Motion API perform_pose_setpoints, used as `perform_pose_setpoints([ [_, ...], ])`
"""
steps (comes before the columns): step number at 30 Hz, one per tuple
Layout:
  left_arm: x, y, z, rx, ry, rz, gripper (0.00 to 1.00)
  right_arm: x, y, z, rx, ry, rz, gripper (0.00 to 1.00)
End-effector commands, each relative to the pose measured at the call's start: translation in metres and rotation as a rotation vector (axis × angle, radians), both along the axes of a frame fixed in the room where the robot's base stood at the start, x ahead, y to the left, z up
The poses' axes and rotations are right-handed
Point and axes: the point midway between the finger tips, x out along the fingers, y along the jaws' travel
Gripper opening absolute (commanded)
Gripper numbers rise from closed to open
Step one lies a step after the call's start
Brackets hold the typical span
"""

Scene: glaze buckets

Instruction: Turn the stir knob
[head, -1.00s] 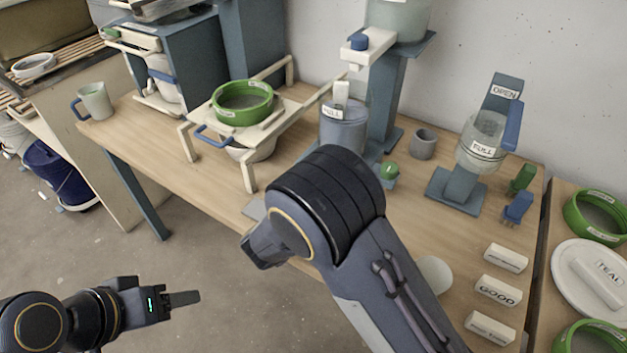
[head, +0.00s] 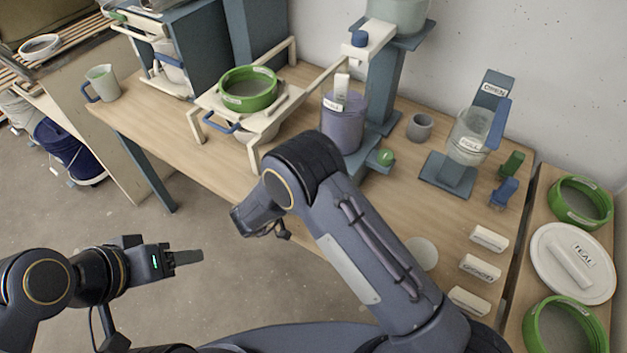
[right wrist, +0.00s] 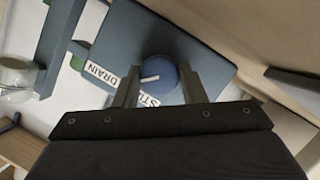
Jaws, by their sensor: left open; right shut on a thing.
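The stir knob (right wrist: 160,70) is a round blue knob with a white pointer mark, on a blue-grey panel in the right wrist view. A partly covered label starting "STI" lies below it. My right gripper (right wrist: 159,82) has a finger on each side of the knob and is shut on it. In the head view my right arm hides the knob and the right fingers. The clear tank (head: 343,118) with purplish contents stands on a blue stand (head: 382,95), just behind my right arm. My left gripper (head: 188,257) is open and empty over the floor at lower left.
A "DRAIN" label (right wrist: 104,76) is close to the knob. A green knob (head: 385,157) is on the stand's base. A grey cup (head: 419,127) and a second bucket stand (head: 448,175) are to its right. A green ring (head: 248,88) sits on a frame at left.

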Motion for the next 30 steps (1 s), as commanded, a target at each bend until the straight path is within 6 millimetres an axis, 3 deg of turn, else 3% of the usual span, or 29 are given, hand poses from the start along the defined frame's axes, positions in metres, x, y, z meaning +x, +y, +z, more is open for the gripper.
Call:
perform_pose_setpoints([
  [23, 0.0000, 0.0001, 0.0012, 0.000, 0.000, 0.000, 0.59, 0.0003, 0.0006, -0.0008, -0.087, 0.064, 0.001, 0.15],
  [24, 0.0000, 0.0001, 0.0012, 0.000, 0.000, 0.000, 0.59, 0.0003, 0.0006, -0.0008, -0.086, 0.064, 0.002, 0.40],
  [28, 0.0000, 0.0001, 0.0012, 0.000, 0.000, 0.000, 0.59, 0.0003, 0.0006, -0.0006, -0.087, 0.063, 0.001, 0.57],
  [30, 0.0000, 0.0000, 0.0012, 0.000, 0.000, 0.000, 0.59, 0.0003, 0.0005, -0.0007, -0.087, 0.062, 0.001, 0.59],
])
